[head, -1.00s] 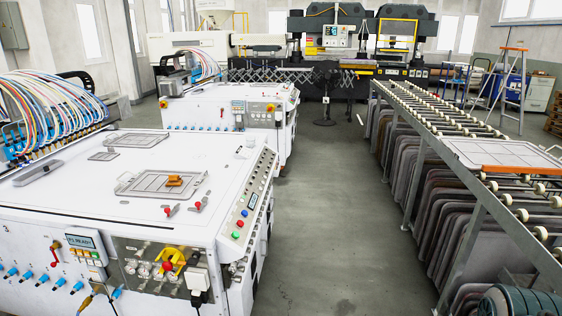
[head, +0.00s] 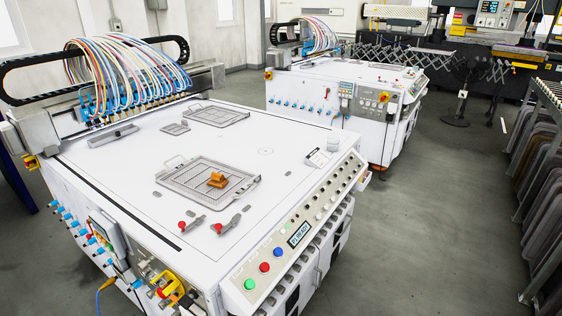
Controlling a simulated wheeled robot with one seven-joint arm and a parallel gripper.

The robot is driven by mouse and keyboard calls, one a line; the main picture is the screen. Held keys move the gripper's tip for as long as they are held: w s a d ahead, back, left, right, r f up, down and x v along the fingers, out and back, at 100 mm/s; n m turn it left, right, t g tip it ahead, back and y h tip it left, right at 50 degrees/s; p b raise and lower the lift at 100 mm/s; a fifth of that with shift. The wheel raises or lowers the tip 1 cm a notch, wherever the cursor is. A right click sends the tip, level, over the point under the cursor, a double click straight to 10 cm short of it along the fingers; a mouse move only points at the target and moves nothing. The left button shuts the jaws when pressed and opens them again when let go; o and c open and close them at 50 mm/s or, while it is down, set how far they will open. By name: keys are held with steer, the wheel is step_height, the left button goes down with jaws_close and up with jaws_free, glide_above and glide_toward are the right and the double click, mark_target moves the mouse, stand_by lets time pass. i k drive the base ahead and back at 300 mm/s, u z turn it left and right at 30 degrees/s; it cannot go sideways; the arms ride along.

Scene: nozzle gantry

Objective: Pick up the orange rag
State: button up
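The orange rag (head: 217,180) is a small folded or bunched piece in the head view. It lies on a grey wire-mesh tray (head: 185,177) with raised handles, on the white top of the near machine (head: 110,180). My gripper is not in view.
Two red-knobbed clamps (head: 228,222) stand in front of the tray. Two flatter mesh pieces (head: 217,116) and a grey bar (head: 113,135) lie farther back. Colored hoses (head: 130,75) and a gantry rise at the back left. Control buttons (head: 264,267) line the right edge. Open floor (head: 430,220) lies to the right.

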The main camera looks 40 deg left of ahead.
mark_target(218, 180)
steer(key=u, duration=0.3)
steer(key=i, duration=1.5)
steer(key=u, duration=1.5)
steer(key=i, duration=0.75)
steer(key=u, duration=1.3)
steer(key=i, duration=0.5)
steer(key=u, duration=0.25)
